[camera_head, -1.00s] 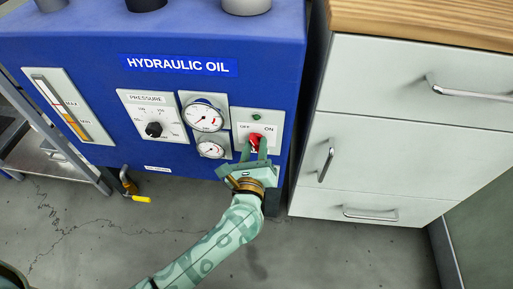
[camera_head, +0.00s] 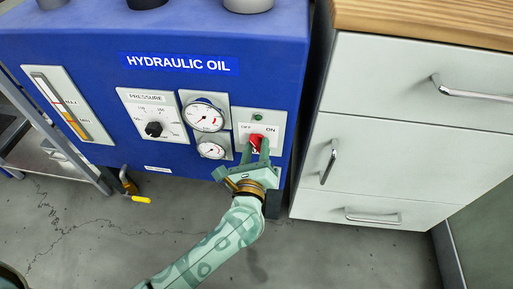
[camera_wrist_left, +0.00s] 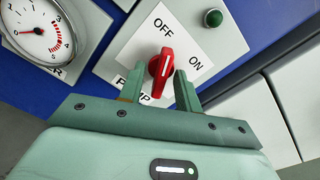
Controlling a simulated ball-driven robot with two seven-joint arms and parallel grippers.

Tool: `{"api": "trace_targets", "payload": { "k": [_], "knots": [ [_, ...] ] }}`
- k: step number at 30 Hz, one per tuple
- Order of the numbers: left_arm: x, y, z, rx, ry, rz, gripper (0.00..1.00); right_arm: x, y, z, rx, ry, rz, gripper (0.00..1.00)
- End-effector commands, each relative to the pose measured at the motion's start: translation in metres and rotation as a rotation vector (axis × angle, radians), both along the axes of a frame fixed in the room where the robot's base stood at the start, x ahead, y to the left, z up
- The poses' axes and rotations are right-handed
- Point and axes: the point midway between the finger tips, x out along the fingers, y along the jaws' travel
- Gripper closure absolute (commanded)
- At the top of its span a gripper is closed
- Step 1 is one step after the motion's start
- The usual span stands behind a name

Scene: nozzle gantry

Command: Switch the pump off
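The red pump knob (camera_wrist_left: 161,74) sits on a white plate (camera_wrist_left: 125,45) marked OFF, ON and PUMP, and its white line points close to OFF in the left wrist view. In the head view the knob (camera_head: 256,142) shows on the right of the blue hydraulic oil unit (camera_head: 80,60). My left gripper (camera_wrist_left: 162,80) has one finger on each side of the knob, with a small gap visible at the right finger. It looks open around the knob. In the head view my left gripper (camera_head: 256,152) partly covers the knob and plate. My right gripper is out of view.
A green lamp (camera_wrist_left: 213,18) is above the switch. Two gauges (camera_head: 204,116) and a pressure dial (camera_head: 154,129) are to its left. A white drawer cabinet (camera_head: 400,140) stands close on the right. The floor in front is clear.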

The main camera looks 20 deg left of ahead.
Motion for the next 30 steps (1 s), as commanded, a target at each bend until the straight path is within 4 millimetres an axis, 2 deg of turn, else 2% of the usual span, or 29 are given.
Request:
{"api": "trace_targets", "payload": {
  "k": [5, 8, 11, 14, 18, 24, 30],
  "knots": [
    [-0.002, -0.001, 0.001, 0.001, -0.002, 0.000, 0.66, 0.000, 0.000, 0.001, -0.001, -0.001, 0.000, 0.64],
    [-0.011, -0.003, 0.003, 0.001, -0.002, -0.001, 0.66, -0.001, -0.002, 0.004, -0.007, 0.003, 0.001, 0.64],
    [-0.030, -0.009, 0.004, 0.001, -0.002, -0.001, 0.66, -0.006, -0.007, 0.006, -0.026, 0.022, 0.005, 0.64],
    [-0.055, -0.016, 0.005, 0.001, -0.002, -0.002, 0.66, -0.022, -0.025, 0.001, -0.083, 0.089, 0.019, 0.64],
    [-0.093, -0.027, 0.005, 0.002, -0.002, -0.002, 0.66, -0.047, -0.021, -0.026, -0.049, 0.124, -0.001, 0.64],
    [-0.135, -0.039, 0.004, 0.000, -0.001, 0.000, 0.66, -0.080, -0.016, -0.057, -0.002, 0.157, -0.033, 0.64],
    [-0.155, -0.045, 0.001, 0.000, -0.001, 0.000, 0.66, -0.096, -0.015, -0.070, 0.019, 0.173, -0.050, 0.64]
  ]
}}
